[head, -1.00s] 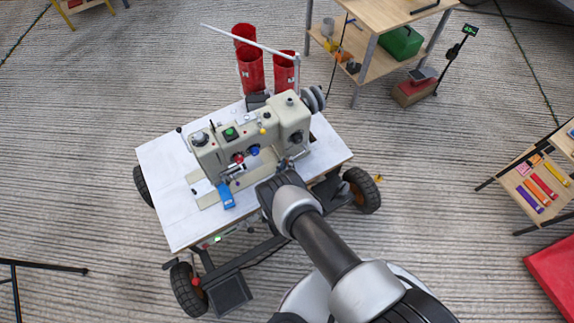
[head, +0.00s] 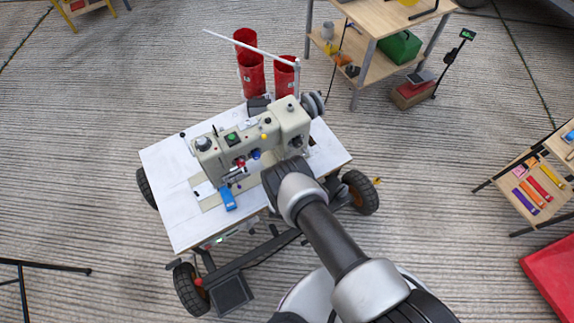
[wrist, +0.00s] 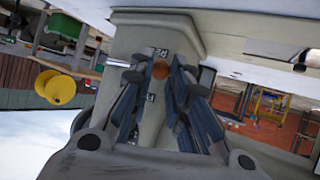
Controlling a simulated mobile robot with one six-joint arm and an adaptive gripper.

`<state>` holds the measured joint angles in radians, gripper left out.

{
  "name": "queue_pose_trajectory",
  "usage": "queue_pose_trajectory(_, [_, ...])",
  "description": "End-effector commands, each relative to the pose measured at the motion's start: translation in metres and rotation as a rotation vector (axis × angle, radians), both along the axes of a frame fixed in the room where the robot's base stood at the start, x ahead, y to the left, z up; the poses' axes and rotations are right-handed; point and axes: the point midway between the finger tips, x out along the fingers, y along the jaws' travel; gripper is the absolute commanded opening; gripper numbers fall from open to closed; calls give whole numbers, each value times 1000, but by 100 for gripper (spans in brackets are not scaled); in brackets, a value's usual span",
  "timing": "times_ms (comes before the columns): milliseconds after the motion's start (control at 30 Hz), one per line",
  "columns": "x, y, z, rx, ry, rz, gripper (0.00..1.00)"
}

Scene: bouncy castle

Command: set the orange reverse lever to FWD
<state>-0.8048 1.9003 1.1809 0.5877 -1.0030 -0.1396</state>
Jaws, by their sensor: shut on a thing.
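In the wrist view the orange reverse lever shows as a round orange-brown knob (wrist: 160,71) on the machine's pale upright (wrist: 187,38). My gripper (wrist: 159,78) has its dark fingers closed in on both sides of the knob. A small dark label (wrist: 161,52) lies just above the knob and another (wrist: 150,97) below it. Their lettering is too small to read surely, so the lever's setting cannot be told. In the head view the cream sewing machine (head: 235,157) stands on a white table; my arm hides the lever and fingertips.
The white wheeled table (head: 165,190) carries the machine, with red cylinders (head: 250,75) behind it. A thin white rod crosses above the machine. A wooden workbench (head: 385,12) stands at the back right. Bare floor surrounds the table.

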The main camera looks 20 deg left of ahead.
Motion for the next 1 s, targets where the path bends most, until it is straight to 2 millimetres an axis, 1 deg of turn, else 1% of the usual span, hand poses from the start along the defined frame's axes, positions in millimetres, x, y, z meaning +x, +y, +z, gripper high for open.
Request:
queue_pose_trajectory(33, [2, -3, 11, 24, 29, -6, 0])
queue_pose_trajectory(100, [3, -4, 13, 54, 62, -8, 0])
queue_pose_trajectory(233, [2, -3, 14, 79, 91, -6, 0])
queue_pose_trajectory(467, [2, -3, 12, 80, 91, -6, 0])
queue_pose_trajectory(500, [2, -3, 12, 80, 91, -6, 17])
queue_pose_trajectory(800, [2, -2, 12, 79, 91, -4, 37])
queue_pose_trajectory(833, [2, -2, 12, 79, 91, -4, 39])
queue_pose_trajectory(1000, [2, -2, 12, 79, 92, -3, 39])
